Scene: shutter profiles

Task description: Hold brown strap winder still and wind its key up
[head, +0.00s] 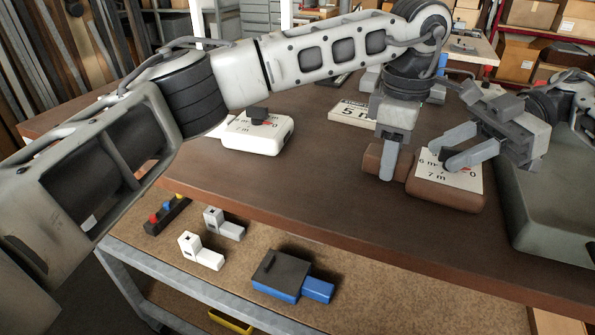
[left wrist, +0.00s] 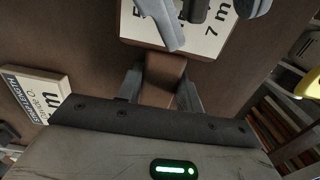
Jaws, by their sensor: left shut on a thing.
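The brown strap winder (head: 445,192) lies on the brown table at the right, its white dial face up with "6 m", "7 m" and "0". Its face also shows at the top of the left wrist view (left wrist: 208,42). My left gripper (head: 387,172) is shut on the winder's narrow brown end block (left wrist: 162,82), one finger on each side. My right gripper (head: 449,155) is over the dial, its fingers apart on either side of the dark grey key (left wrist: 198,10). In the head view the fingers mostly hide the key; contact with it cannot be told.
A white winder (head: 258,136) with a black key stands left on the table. A "5 m" sign (head: 352,113) lies behind my left gripper. A grey-green case-like body (head: 550,205) is at the right. Below the front edge, a shelf holds white brackets (head: 203,252) and a blue-black device (head: 283,277).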

